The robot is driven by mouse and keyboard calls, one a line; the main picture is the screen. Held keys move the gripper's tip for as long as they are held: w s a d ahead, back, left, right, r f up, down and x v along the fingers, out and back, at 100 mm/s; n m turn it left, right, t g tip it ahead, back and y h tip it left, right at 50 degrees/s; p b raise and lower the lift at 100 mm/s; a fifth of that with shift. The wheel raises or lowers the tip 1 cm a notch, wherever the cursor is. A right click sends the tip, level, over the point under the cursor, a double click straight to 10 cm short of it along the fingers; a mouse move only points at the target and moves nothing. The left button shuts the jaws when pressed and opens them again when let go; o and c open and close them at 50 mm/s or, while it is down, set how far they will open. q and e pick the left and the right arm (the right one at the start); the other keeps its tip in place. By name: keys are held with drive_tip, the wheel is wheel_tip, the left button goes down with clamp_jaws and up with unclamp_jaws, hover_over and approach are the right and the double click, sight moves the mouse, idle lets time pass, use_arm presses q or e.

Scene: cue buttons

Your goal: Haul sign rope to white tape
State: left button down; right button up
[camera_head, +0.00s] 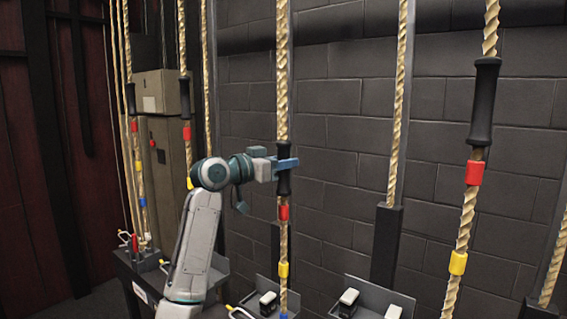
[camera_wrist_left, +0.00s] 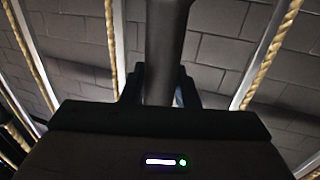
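My left gripper (camera_head: 287,163) is at the black grip sleeve (camera_head: 284,184) of the middle rope (camera_head: 282,70). In the left wrist view the sleeve (camera_wrist_left: 165,50) runs between both fingers, which sit close against its sides and look shut on it. Below the sleeve the rope carries a red tape band (camera_head: 284,212), a yellow band (camera_head: 283,269) and a blue band (camera_head: 284,315) at the picture's bottom edge. No white tape shows on this rope. I cannot read any sign naming the ropes. My right gripper is not in view.
A thicker-looking near rope (camera_head: 465,220) with a black sleeve (camera_head: 484,100), red and yellow bands hangs at right. Other ropes hang at left. Rope-lock brackets (camera_head: 268,303) line the bottom. A dark block wall (camera_head: 335,190) stands behind; a cabinet (camera_head: 160,95) is at left.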

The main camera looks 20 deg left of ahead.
use_arm(q)
wheel_tip(320, 180, up, 16)
drive_tip(key=p, duration=0.8)
drive_tip(key=shift+r+p, duration=0.5)
drive_tip(key=shift+r, duration=0.1)
drive_tip(key=c, duration=1.1)
unclamp_jaws()
drive_tip(key=shift+f, duration=0.1)
drive_tip(key=shift+c, duration=0.2)
drive_tip(key=b, duration=0.5)
approach(280, 91)
drive_tip(key=shift+w, duration=0.15)
